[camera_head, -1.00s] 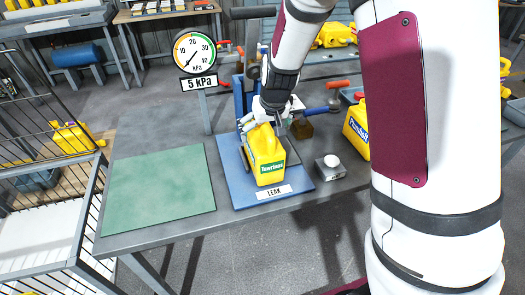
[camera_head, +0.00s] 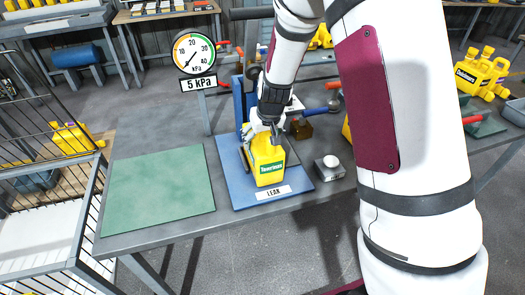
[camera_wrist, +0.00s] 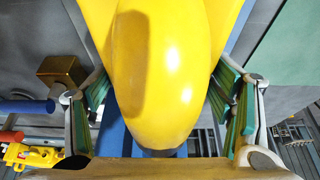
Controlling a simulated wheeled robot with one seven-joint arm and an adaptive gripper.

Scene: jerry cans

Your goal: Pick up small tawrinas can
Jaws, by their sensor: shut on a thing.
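The small yellow Tawrinas can (camera_head: 267,166) stands on the blue base of the test stand, behind the LEAK label. In the head view my gripper (camera_head: 264,132) is at the top of the can, coming from above. In the wrist view the can (camera_wrist: 160,70) fills the middle, with my gripper's green-padded fingers (camera_wrist: 165,105) on both sides of it. My gripper is shut on the can. The lower part of the can is hidden in the wrist view.
The blue stand base (camera_head: 229,165) carries the LEAK label (camera_head: 265,191). A pressure gauge (camera_head: 195,55) reads by a 5 kPa sign. A green mat (camera_head: 158,192) lies clear at left. A grey button box (camera_head: 328,168) stands to the right. A wire cage (camera_head: 45,215) is at far left.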

